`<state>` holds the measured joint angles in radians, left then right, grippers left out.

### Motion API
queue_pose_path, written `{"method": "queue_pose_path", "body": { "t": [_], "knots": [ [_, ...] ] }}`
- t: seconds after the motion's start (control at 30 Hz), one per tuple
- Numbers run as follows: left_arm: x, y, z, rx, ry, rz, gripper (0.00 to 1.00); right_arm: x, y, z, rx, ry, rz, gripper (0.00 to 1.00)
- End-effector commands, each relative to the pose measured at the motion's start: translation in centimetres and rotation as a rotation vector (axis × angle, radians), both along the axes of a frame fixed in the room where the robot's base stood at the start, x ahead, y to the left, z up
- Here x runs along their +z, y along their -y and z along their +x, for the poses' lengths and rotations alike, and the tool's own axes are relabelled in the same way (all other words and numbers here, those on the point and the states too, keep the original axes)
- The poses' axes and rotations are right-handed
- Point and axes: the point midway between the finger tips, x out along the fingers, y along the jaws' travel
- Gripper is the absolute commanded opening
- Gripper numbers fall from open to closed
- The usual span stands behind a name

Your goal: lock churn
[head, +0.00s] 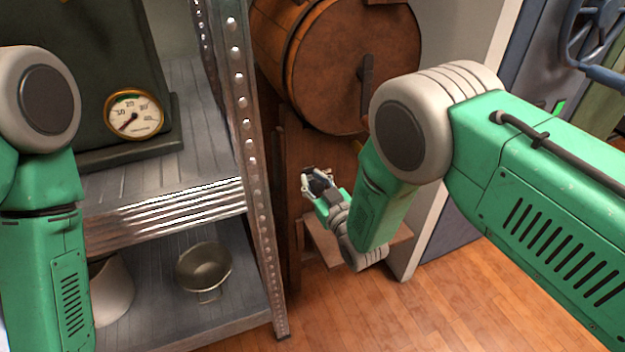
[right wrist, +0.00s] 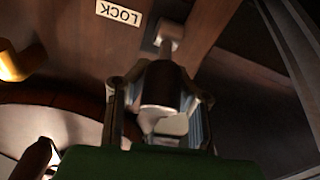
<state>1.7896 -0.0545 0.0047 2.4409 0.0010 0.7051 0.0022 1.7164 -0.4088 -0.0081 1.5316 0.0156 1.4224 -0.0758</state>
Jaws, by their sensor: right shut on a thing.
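The churn (head: 350,70) is a wooden barrel with dark bands on a wooden stand, at the top middle of the head view. A dark handle hangs on its round end. My right gripper (head: 318,184) is low against the stand, below the barrel. In the right wrist view the right gripper (right wrist: 160,98) is shut around a dark cylindrical lock knob (right wrist: 158,82) on a metal stem. A white label reading LOCK (right wrist: 119,13), upside down, is on the wood beside the stem. My left arm shows at the left edge; its gripper is out of view.
A metal shelf rack (head: 255,150) stands left of the churn. It holds a dark green device with a gauge (head: 134,115) above and a metal pot (head: 204,268) below. A blue door with a wheel (head: 597,35) is at the right. Wooden floor (head: 440,305) is clear in front.

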Motion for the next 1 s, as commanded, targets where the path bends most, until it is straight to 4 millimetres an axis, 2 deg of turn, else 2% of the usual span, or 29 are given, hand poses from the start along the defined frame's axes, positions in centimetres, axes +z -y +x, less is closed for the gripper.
{"method": "queue_pose_path", "body": {
  "t": [0.3, 0.7, 1.0],
  "knots": [
    [-1.3, 0.0, 0.0, 0.0, 0.0, 0.0, 0.4, -1.1, 0.1, -0.6, 0.002, 0.165, 0.055, 0.0],
    [-1.3, 0.0, 0.0, 0.0, 0.0, 0.0, 0.4, -2.3, 0.3, -1.2, 0.002, 0.438, 0.143, 0.0],
    [-1.3, 0.0, 0.0, 0.0, 0.0, 0.0, 0.4, -2.8, 0.3, -1.4, 0.004, 0.542, 0.178, 0.0]
  ]
}}
